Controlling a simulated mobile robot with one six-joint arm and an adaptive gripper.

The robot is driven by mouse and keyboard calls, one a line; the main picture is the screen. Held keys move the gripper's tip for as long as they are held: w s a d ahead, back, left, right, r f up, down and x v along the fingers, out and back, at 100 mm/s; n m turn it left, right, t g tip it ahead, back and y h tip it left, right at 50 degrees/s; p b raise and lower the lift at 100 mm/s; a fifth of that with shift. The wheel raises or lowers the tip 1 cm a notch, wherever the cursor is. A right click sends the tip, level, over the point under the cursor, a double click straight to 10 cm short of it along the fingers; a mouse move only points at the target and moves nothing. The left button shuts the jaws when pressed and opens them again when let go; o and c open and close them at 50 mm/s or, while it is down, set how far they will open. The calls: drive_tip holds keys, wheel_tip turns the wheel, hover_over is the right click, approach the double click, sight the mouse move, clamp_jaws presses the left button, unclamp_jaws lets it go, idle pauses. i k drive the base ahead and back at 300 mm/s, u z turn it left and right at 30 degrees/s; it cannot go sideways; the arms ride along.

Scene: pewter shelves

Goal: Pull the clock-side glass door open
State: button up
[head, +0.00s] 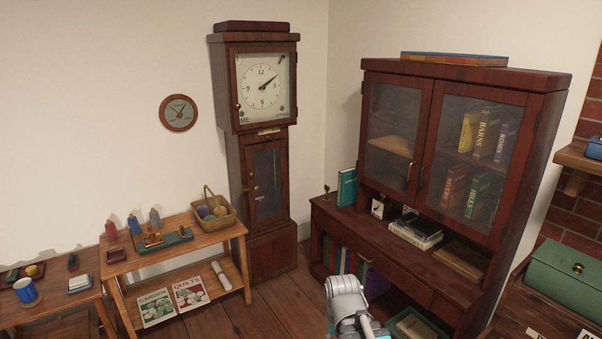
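The dark red-brown cabinet (452,72) stands at the right, with two framed glass doors in its upper part. The clock-side glass door (392,112) is the left one, nearer the tall clock (267,37). It looks shut, flush with the cabinet front, and a wooden shelf shows through its pane. Part of my grey arm shows at the bottom, below the cabinet's desk. My gripper's fingers are not in view.
On the cabinet's desk stand a teal book (347,187), a small framed picture (380,208) and stacked books (415,232). A green chest (565,275) is at the lower right. A wooden side table (185,232) stands left. Floor (275,305) before the clock is clear.

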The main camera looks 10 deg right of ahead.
sight(426, 85)
drive_tip(key=z, duration=0.2)
drive_tip(key=i, duration=1.15)
drive_tip(key=z, duration=0.2)
